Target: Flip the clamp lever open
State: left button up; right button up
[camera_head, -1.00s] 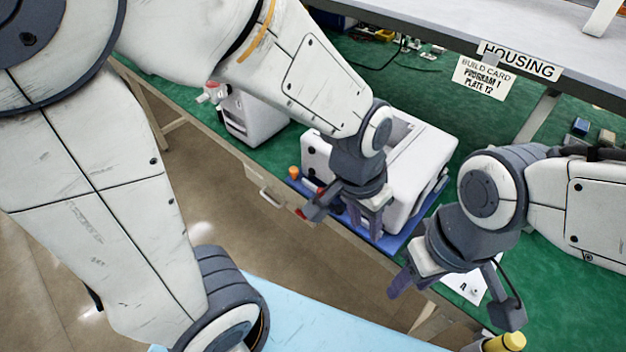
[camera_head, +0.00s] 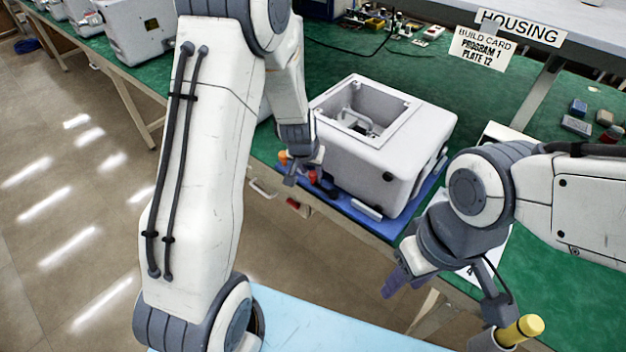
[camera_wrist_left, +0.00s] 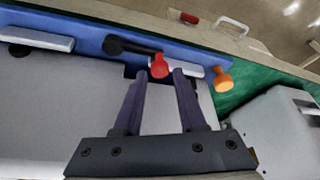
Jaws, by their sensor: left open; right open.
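The white housing (camera_head: 420,122) sits on a blue plate (camera_head: 402,226) on the green bench. At the plate's left end are an orange knob (camera_head: 283,157) and a red-tipped part (camera_head: 312,177). The left wrist view shows a black lever (camera_wrist_left: 125,46) with a red tip (camera_wrist_left: 159,66) and the orange knob (camera_wrist_left: 222,80). My left gripper (camera_head: 293,174) is beside this end of the plate. Its open fingers (camera_wrist_left: 160,76) appear on either side of the red tip; contact cannot be told. My right gripper (camera_head: 402,284) is open and empty near the bench's front edge.
A yellow-topped cylinder (camera_head: 522,329) is beside my right gripper. A pale blue surface (camera_head: 330,325) lies in front. More white housings (camera_head: 140,35) stand at the far left. A shelf edge with a HOUSING sign (camera_head: 518,27) overhangs the back.

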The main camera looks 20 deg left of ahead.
aim_at(313, 179)
pick_arm(q)
jog(key=shift+b+x, duration=0.4)
jog(key=shift+x, duration=0.8)
grip_shut()
dwell(0.6)
